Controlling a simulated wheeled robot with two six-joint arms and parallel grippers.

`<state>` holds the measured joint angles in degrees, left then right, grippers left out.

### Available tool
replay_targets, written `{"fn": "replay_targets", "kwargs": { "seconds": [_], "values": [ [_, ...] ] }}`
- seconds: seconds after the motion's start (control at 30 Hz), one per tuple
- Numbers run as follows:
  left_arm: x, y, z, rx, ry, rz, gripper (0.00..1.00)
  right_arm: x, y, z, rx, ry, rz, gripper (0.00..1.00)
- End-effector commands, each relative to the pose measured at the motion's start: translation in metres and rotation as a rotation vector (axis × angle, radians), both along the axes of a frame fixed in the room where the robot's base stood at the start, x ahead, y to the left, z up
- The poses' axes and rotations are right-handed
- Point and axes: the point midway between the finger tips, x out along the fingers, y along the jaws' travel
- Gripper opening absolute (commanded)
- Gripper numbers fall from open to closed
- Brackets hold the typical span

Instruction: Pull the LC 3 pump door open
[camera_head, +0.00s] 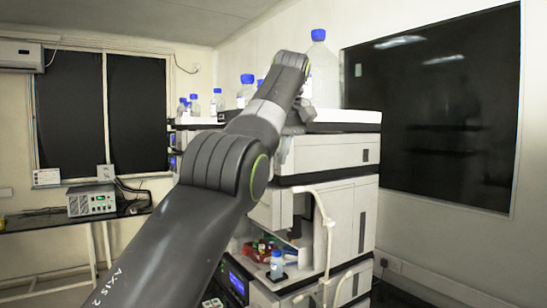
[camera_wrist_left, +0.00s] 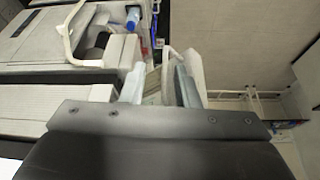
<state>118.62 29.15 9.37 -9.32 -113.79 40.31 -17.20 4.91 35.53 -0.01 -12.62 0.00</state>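The white instrument stack (camera_head: 340,215) stands right of centre in the head view. No label shows, so I cannot tell which front is the LC 3 pump door. My left arm crosses the head view to the stack's upper front. Its gripper (camera_head: 291,125) is small and partly hidden there. In the left wrist view, the two pale fingers of the left gripper (camera_wrist_left: 160,86) stand apart beside the stack's front. A greyish-beige strip (camera_wrist_left: 152,84) shows between them; I cannot tell whether they touch it. My right gripper is in neither view.
Bottles with blue caps (camera_head: 319,70) stand on the stack's top tray. A white tube (camera_head: 326,222) loops out from its front. An open bay holds a blue-capped bottle (camera_head: 277,265). A side table (camera_head: 40,222) with a grey box (camera_head: 91,201) is at left.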

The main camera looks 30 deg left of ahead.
Motion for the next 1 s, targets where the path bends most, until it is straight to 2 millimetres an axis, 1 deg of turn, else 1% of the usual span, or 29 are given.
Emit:
{"fn": "replay_targets", "kwargs": {
  "seconds": [0.03,0.1,0.23,0.4,0.6,1.0],
  "values": [
    [-0.002,-0.004,0.017,0.000,-0.003,-0.002,0.28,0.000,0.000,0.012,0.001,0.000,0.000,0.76],
    [-0.005,-0.009,0.031,0.001,-0.003,-0.003,0.28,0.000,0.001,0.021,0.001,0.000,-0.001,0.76],
    [-0.010,-0.018,0.054,0.001,-0.002,-0.004,0.28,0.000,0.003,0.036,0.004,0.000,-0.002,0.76],
    [-0.016,-0.026,0.077,0.001,0.000,-0.001,0.28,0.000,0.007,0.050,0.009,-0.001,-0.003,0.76],
    [-0.019,-0.031,0.089,0.002,-0.001,-0.001,0.28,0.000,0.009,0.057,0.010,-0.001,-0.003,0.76],
    [-0.020,-0.032,0.090,0.002,-0.001,-0.001,0.28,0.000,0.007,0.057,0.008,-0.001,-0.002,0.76]
  ]
}}
